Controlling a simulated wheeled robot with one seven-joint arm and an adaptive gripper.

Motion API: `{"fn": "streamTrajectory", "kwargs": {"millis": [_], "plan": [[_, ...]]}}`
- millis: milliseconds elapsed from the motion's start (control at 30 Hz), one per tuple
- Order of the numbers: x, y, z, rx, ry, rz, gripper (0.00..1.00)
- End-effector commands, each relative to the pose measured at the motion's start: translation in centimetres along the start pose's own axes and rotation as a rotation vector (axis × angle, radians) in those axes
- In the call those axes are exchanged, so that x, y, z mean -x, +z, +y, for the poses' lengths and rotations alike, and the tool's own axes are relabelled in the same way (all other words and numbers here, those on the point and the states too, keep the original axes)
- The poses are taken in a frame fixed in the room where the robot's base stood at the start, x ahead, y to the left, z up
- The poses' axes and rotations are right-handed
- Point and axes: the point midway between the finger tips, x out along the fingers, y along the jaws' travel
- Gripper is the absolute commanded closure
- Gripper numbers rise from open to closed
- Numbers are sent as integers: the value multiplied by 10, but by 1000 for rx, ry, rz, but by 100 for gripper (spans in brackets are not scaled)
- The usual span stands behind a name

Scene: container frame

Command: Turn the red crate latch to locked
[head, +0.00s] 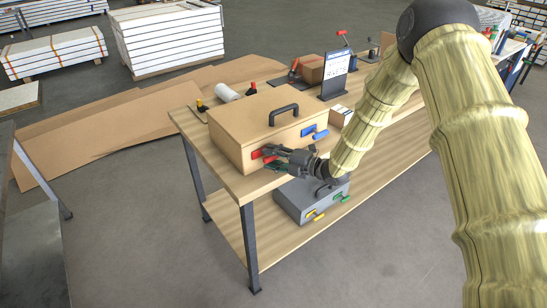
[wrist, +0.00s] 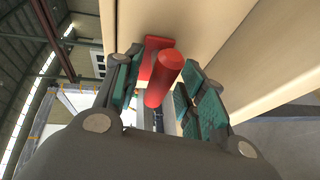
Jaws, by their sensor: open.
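The wooden crate (head: 228,128) stands on the table's near end, with a black handle on its lid. The red latch (head: 257,154) is on its front face, toward the left; in the wrist view its red plate and rounded red lever (wrist: 164,76) stick out toward me. My gripper (head: 269,157) is at the latch, open. In the wrist view its padded fingers (wrist: 162,64) stand on either side of the lever, and I cannot tell whether they touch it. The fingers partly hide the latch in the head view.
A blue latch (head: 314,131) is on the same crate face, right of my gripper. A grey case (head: 296,202) with yellow and green latches sits on the lower shelf. A black sign stand (head: 335,85) and clamps stand farther back on the tabletop (head: 240,186).

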Motion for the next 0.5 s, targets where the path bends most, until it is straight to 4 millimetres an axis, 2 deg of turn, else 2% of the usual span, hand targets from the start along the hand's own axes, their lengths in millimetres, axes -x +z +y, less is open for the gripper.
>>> {"fn": "streamTrajectory", "kwargs": {"millis": [33,233,500], "plan": [[0,0,0,0,0,0,65],[0,0,0,0,0,0,100],[0,0,-2,-12,4,2,100]]}}
